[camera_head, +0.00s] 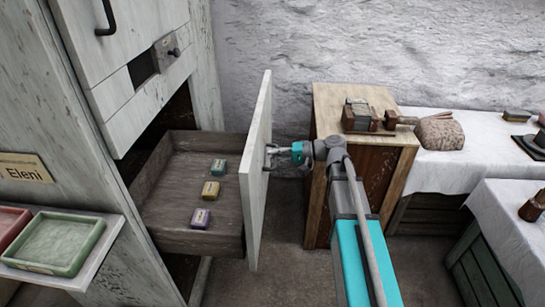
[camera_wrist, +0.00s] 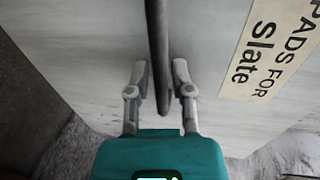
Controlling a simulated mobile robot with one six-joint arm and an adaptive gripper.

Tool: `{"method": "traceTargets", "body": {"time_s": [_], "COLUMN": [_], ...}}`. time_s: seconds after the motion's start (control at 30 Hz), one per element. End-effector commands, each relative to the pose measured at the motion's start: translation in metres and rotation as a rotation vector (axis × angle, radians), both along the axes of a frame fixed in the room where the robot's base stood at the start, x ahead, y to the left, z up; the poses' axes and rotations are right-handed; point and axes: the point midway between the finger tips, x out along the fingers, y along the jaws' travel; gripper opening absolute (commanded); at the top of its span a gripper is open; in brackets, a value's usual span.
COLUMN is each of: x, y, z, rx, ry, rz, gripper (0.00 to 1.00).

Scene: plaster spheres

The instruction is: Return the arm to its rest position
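My gripper (camera_head: 283,149) is at the front of a pulled-out grey drawer (camera_head: 168,165), at the end of my outstretched arm. In the wrist view my gripper (camera_wrist: 161,72) has its two fingers on either side of the dark drawer handle (camera_wrist: 158,35). Narrow gaps show between the fingers and the handle, so the gripper looks open around it. The drawer front (camera_head: 256,180) also fills much of the wrist view, with a label (camera_wrist: 268,45) reading "PADS FOR Slate".
A shelf with a green tray (camera_head: 58,243) and a red tray (camera_head: 10,225) is at left. A wooden cabinet (camera_head: 345,185) and cloth-covered tables (camera_head: 440,175) stand at right.

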Motion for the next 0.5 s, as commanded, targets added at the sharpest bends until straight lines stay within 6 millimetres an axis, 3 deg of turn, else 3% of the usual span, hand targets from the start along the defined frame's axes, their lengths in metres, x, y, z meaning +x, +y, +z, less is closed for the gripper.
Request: {"method": "traceTargets", "body": {"time_s": [0.07,0.5], "x": [-0.0008,-0.0021], "y": [0.001,0.0018], "z": [0.0001,0.0001], "rx": [0.0,0.0], "ry": [0.001,0.001], "rz": [0.003,0.006], "gripper": [0.51,0.51]}}
